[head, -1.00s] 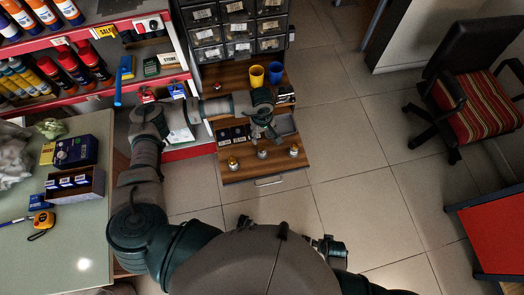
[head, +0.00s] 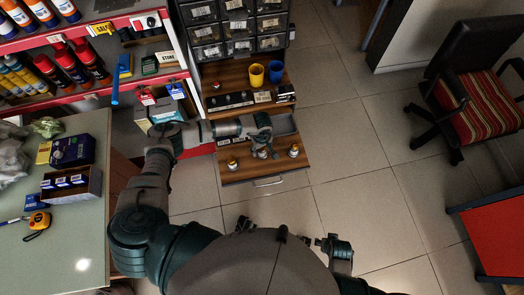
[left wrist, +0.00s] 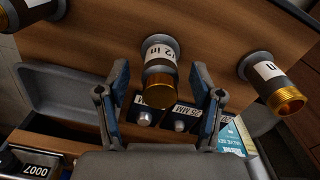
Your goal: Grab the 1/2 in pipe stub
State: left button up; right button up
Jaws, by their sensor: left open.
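In the left wrist view the 1/2 in pipe stub (left wrist: 159,72) has a white label reading "/2 in" and a brass end. It stands between the two fingers of my open left gripper (left wrist: 160,75), with a gap on each side and no visible contact. In the head view it is the middle stub (head: 263,154) on the wooden board, partly covered by my left gripper (head: 262,147) over it. A similar stub (head: 293,151) stands to its right and another (head: 232,164) to its left.
The wooden board (head: 240,175) carries the stubs near its front edge. A grey tray (head: 284,124) and small labelled boxes (left wrist: 183,116) lie behind them. A yellow cup (head: 257,75) and a blue cup (head: 276,72) stand farther back, below drawers (head: 239,28).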

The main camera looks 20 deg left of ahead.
pick_arm(q)
jog(key=shift+f, duration=0.9)
jog(key=shift+r, duration=0.1)
grip_shut()
